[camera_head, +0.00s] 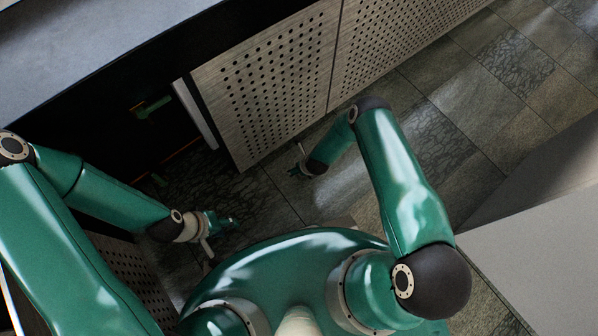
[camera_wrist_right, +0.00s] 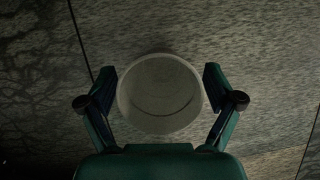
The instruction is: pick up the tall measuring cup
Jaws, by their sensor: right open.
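A round, pale, translucent cup (camera_wrist_right: 161,97) shows in the right wrist view, seen from above through its open mouth; I take it for the tall measuring cup. Its height cannot be judged from this angle. My right gripper (camera_wrist_right: 161,80) is open, with one finger on each side of the cup. The fingers look very close to its wall; I cannot tell if they touch. In the head view my right gripper (camera_head: 298,170) is low near the floor, and I cannot make out the cup there. My left gripper (camera_head: 228,222) is low at the left; its jaws are too small and dark to judge.
A cabinet with perforated panels (camera_head: 265,85) stands beyond my right gripper. A dark opening with a green object (camera_head: 152,108) lies left of it. A grey counter top (camera_head: 80,35) is at upper left. A pale flat surface (camera_head: 545,260) is at right. Tiled floor (camera_head: 470,110) lies between.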

